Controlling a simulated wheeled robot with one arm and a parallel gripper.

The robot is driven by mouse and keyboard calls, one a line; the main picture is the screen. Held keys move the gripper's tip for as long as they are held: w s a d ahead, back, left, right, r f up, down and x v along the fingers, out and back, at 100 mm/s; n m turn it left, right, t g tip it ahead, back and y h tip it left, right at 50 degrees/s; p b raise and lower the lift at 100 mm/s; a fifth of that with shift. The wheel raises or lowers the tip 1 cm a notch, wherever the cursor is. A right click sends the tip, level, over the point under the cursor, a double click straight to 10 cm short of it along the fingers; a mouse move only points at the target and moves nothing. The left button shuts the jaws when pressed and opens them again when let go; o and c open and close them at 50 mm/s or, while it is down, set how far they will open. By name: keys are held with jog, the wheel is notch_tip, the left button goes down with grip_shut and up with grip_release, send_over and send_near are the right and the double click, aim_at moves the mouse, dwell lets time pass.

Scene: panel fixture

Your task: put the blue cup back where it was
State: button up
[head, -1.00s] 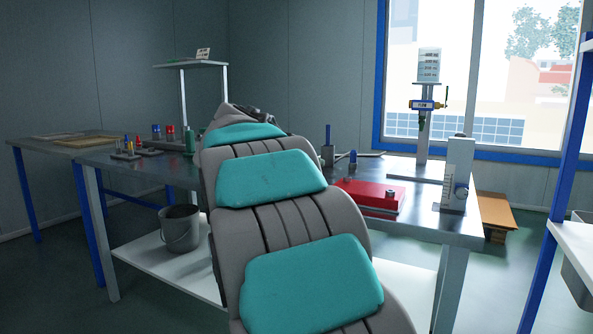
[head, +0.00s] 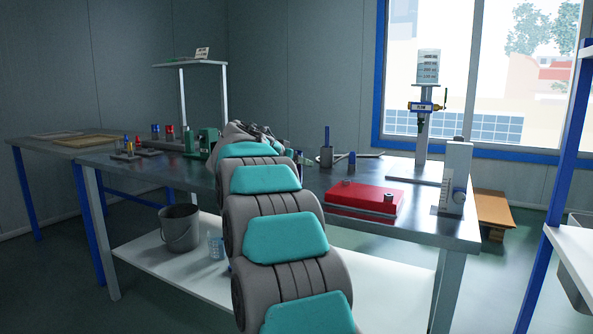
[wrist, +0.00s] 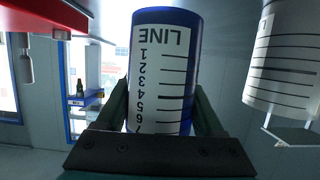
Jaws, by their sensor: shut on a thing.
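In the wrist view, my gripper (wrist: 163,98) is shut on the blue cup (wrist: 191,60), a blue cylinder with a white scale label reading LINE and numbers. The label appears upside down in this view. The cup sits between the two dark green fingers, and its lower part is hidden behind the gripper's dark bar. In the head view, my arm covers the gripper, and I cannot make out the held cup there.
A white cylinder with scale lines (wrist: 284,62) is close on the right in the wrist view; a red part (wrist: 22,48) is at left. A bucket (head: 180,229) and a clear beaker (head: 215,245) stand below.

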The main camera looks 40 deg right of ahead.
jog(key=shift+f, duration=1.25)
jog(key=shift+f, duration=0.1)
jog(key=o, duration=1.5)
jog(key=shift+r, duration=0.2)
jog(key=b+v, duration=0.1)
jog(key=v, duration=1.1)
jog(key=shift+f, duration=0.15)
jog(key=shift+a, duration=0.1)
